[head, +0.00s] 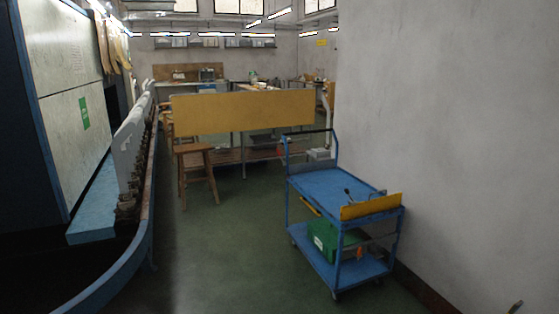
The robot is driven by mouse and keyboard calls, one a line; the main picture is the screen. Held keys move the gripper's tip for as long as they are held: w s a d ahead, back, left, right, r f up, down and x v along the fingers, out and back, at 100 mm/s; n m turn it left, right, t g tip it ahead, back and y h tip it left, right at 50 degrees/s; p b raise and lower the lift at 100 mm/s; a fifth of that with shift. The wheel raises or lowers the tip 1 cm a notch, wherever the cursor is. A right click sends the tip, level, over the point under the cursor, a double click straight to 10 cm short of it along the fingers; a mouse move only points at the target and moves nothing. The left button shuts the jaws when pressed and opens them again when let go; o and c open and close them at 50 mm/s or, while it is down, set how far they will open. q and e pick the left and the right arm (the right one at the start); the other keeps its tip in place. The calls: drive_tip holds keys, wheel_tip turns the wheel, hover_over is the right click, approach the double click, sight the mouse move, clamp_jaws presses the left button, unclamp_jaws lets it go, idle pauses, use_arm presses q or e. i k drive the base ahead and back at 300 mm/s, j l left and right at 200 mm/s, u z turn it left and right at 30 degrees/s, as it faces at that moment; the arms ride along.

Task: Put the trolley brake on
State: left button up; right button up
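The blue trolley (325,184) stands on the green floor at the right of the middle, close to the white wall. It has two shelves and a dark push handle at its far end. A yellow board (370,206) is fixed across its near end. A green box (326,238) sits on the lower shelf (357,273). A caster (336,295) shows at the near corner, but I cannot make out a brake on it. A small dark tool-like item lies on the top shelf. Neither of my grippers can be made out in the head view.
A wooden stool (195,165) and a table with a yellow panel (243,111) stand behind the trolley. A long machine with a blue curved rail (143,238) runs along the left. The green floor (215,255) between machine and trolley is clear. The wall (450,150) closes the right.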

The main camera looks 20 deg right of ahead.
sight(284, 163)
drive_tip(key=i+l, duration=0.1)
drive_tip(key=i, duration=0.3)
drive_tip(key=i+l, duration=0.1)
drive_tip(key=i, duration=0.25)
drive_tip(key=i+z, duration=0.2)
drive_tip(key=i, duration=0.45)
drive_tip(key=i+z, duration=0.25)
drive_tip(key=i, duration=0.4)
drive_tip(key=i+j+z, duration=0.2)
drive_tip(key=i, duration=0.45)
drive_tip(key=i+j+z, duration=0.25)
drive_tip(key=i, duration=0.35)
drive_tip(key=i+j+z, duration=0.2)
drive_tip(key=i+j, duration=0.15)
drive_tip(key=i, duration=0.3)
drive_tip(key=i+j+z, duration=0.2)
drive_tip(key=i+j, duration=0.3)
drive_tip(key=i+j+z, duration=0.2)
drive_tip(key=i+j, duration=0.2)
drive_tip(key=j, duration=0.25)
drive_tip(key=i+j+z, duration=0.1)
drive_tip(key=j, duration=0.25)
drive_tip(key=i+j+z, duration=0.1)
drive_tip(key=i+j, duration=0.15)
drive_tip(key=i+j+z, duration=0.1)
drive_tip(key=j, duration=0.4)
drive_tip(key=i+j+z, duration=0.1)
drive_tip(key=j, duration=0.9)
